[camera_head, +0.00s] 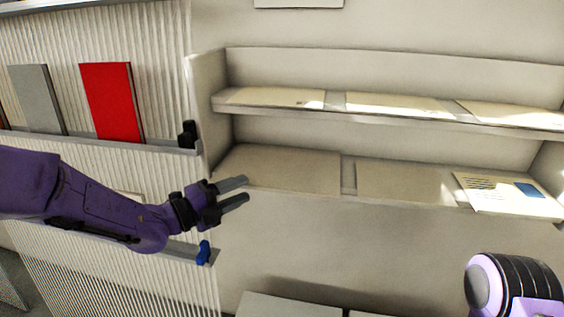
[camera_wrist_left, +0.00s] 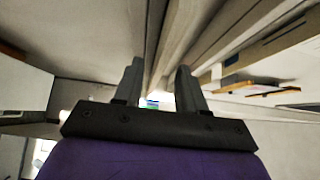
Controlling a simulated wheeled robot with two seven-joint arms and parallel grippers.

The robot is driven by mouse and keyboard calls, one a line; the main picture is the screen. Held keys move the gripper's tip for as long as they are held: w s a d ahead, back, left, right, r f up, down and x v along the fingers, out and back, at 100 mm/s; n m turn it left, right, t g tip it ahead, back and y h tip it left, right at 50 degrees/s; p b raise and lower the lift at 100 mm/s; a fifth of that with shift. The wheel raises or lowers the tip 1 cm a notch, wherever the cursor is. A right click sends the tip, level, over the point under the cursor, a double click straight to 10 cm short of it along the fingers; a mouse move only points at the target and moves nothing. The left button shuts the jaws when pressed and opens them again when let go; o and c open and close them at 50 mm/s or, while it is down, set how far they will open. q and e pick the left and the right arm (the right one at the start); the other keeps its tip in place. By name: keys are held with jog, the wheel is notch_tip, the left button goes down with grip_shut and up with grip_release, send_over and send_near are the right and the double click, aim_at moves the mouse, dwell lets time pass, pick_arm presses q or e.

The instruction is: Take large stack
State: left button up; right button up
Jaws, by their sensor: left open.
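Flat, pale stacks or sheets lie on a two-tier wall shelf in the head view. The lower tier holds a wide beige one at left (camera_head: 280,167), another in the middle (camera_head: 400,184) and a printed one with a blue patch at right (camera_head: 495,194). I cannot tell which is the large stack. My left gripper (camera_head: 247,189) is open and empty, in front of the lower tier's left end. Its two fingers also show in the left wrist view (camera_wrist_left: 158,72), with nothing held between them. My right gripper is not in view; only part of my right arm shows at lower right.
The upper tier (camera_head: 385,115) carries more flat pale sheets. A ribbed rack at left holds a red panel (camera_head: 110,102) and a grey panel (camera_head: 37,98). A black clip (camera_head: 188,135) and a blue clip (camera_head: 204,252) sit on its ledge ends, near my left arm.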

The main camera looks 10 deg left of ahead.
aim_at(245, 187)
pick_arm(q)
jog(key=p+x, duration=0.1)
jog(key=x, duration=0.2)
jog(key=shift+w+d+r+p, duration=0.1)
jog(key=shift+w+d+p, duration=0.2)
jog(key=shift+p, duration=0.05)
jog(key=shift+w+d, duration=0.1)
jog(key=shift+w, duration=0.1)
jog(key=shift+s, duration=0.15)
grip_shut()
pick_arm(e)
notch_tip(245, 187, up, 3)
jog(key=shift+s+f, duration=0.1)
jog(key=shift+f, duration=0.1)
